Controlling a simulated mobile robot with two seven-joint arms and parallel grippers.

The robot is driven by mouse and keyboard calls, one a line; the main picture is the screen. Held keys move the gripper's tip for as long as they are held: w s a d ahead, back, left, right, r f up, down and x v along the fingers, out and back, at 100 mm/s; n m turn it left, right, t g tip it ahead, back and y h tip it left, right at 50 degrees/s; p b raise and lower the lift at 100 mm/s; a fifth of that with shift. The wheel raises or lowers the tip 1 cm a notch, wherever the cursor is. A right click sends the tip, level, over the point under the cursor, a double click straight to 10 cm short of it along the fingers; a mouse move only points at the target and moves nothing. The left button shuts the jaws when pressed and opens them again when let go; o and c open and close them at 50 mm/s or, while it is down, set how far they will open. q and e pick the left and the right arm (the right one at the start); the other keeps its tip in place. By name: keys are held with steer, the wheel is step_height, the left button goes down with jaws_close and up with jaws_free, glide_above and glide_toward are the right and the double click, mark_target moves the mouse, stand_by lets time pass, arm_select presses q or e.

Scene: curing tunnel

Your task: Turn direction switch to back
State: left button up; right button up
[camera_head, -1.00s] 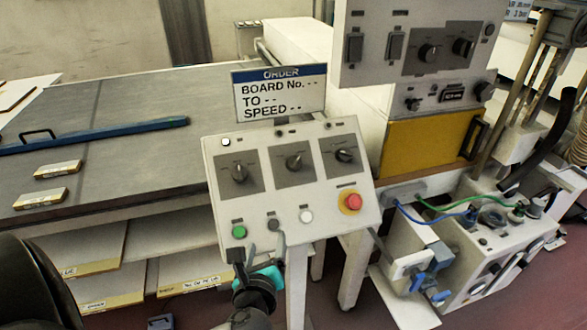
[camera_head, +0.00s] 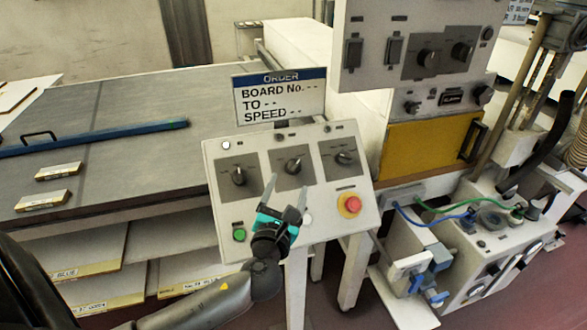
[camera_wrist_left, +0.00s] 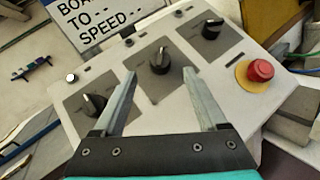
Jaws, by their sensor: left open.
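A sloping white control panel (camera_head: 325,205) carries three black rotary knobs on grey plates. The left knob (camera_head: 239,175), middle knob (camera_head: 293,166) and right knob (camera_head: 344,157) also show in the left wrist view, with the middle knob (camera_wrist_left: 160,62) between the fingers. Their labels are too small to read, so I cannot tell which is the direction switch. My left gripper (camera_head: 288,182) is open and empty, its fingers pointing up the panel just below the middle knob. In the left wrist view the fingertips (camera_wrist_left: 160,75) straddle the knob's lower side; contact is not clear. My right gripper is out of view.
A red emergency button (camera_head: 352,204) on a yellow base and a green button (camera_head: 239,235) sit low on the panel. An order sign (camera_head: 280,95) stands behind it. A taller switch cabinet (camera_head: 410,70) is at the upper right. A grey table (camera_head: 110,130) lies left.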

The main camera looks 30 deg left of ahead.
mark_target(293, 171)
arm_select(q)
steer(key=x, duration=0.7)
steer(key=shift+w, duration=0.15)
steer(key=shift+c, duration=0.3)
jaws_close()
